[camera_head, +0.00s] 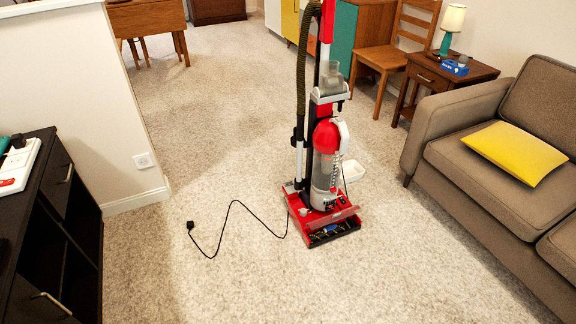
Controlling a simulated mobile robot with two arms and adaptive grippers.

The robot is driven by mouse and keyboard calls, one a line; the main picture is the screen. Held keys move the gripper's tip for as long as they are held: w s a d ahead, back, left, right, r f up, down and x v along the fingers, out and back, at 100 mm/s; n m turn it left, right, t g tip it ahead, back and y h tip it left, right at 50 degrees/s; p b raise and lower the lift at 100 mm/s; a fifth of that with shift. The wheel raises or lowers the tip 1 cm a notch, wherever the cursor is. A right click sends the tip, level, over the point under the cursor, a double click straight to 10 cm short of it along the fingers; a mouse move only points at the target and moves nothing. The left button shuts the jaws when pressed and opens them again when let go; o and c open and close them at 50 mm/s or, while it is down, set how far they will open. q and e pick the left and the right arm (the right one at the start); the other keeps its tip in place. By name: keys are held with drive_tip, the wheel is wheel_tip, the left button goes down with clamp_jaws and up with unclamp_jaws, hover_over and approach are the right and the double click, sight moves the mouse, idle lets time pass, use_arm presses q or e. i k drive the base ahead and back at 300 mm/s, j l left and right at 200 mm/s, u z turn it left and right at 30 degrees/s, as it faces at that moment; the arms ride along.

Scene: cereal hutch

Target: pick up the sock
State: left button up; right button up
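I cannot make out a sock anywhere in the head view. Neither of my grippers shows in this view. A red and grey upright vacuum cleaner (326,165) stands on the carpet in the middle of the picture.
A black cord (229,207) with a plug lies left of the vacuum. A dark cabinet (86,232) stands at left, a brown sofa (455,165) with a yellow cushion (515,152) at right. A wooden chair (383,57) and side table (478,71) stand behind. Carpet (215,125) is mostly clear.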

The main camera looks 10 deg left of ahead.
sight(330, 228)
drive_tip(key=i+j+z, duration=0.1)
drive_tip(key=i, duration=0.35)
drive_tip(key=i+j, duration=0.25)
drive_tip(key=i, duration=0.15)
drive_tip(key=i+j+z, duration=0.15)
drive_tip(key=i, duration=0.3)
